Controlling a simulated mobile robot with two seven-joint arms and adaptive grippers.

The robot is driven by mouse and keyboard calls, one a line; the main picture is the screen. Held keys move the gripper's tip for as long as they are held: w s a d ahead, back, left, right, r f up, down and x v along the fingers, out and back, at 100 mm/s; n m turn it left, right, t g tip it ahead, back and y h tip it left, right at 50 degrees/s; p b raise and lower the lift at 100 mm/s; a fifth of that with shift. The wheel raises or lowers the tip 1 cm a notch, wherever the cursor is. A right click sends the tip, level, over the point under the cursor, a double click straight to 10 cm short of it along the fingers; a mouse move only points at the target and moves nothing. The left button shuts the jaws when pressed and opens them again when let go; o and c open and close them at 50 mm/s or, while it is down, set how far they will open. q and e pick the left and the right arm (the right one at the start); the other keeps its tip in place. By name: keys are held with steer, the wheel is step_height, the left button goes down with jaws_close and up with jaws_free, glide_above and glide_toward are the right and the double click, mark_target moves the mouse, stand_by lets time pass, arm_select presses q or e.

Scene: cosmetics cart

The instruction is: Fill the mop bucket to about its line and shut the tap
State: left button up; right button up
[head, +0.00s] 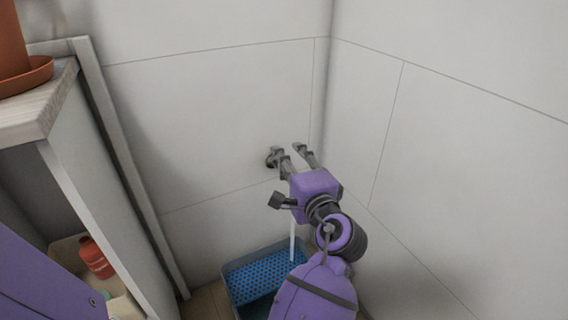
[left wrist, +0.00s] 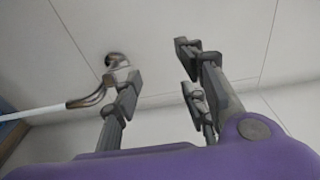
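The tap (left wrist: 117,63) sticks out of the tiled wall; its wall end (head: 270,160) also shows in the head view. A white stream of water (head: 292,240) falls from it toward the blue mop bucket (head: 228,290) on the floor. The bucket has a perforated blue panel (head: 272,272); its water level and fill line cannot be made out. My left gripper (head: 291,150) is open at the tap. In the left wrist view its fingers (left wrist: 158,80) are apart with nothing between them; the left finger overlaps the tap, and contact is unclear. My right gripper is out of view.
A cabinet (head: 100,205) stands at the left, with a terracotta pot and saucer (head: 28,80) on top and a red bottle (head: 95,258) on a lower level. The walls meet in a corner just right of the tap. The right wall (head: 470,150) is bare.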

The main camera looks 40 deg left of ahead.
arm_select(q)
steer(key=shift+s+d+f, duration=0.25)
steer(key=shift+d+f, duration=0.15)
steer(key=shift+f, duration=0.05)
steer(key=shift+f, duration=0.15)
